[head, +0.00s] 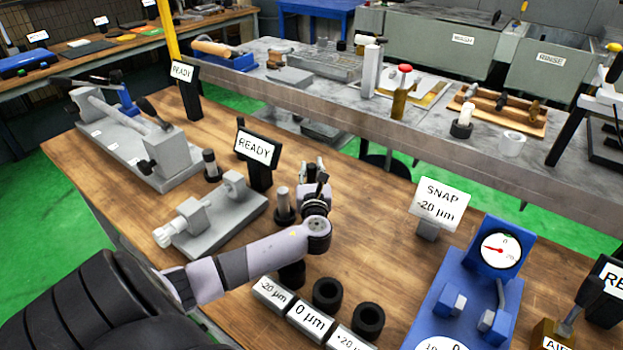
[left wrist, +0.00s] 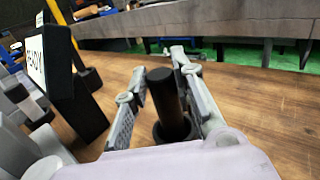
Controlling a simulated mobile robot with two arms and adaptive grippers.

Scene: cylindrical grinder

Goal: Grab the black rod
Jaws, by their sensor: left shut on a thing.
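The black rod (left wrist: 165,98) stands upright in a dark round base (left wrist: 176,131) on the wooden table, in the left wrist view. My left gripper (left wrist: 164,95) is shut on it, with one finger on either side of its upper part. In the head view my left gripper (head: 314,172) is low over the middle of the table, and it hides most or all of the rod there. My right gripper is in neither view.
A READY sign (head: 257,150) and a grey rod in a black base (head: 284,206) stand close left of my gripper. A grey fixture (head: 215,220) is further left. Black rings (head: 327,293) and labelled blocks (head: 310,318) lie in front. Bare wood lies to the right.

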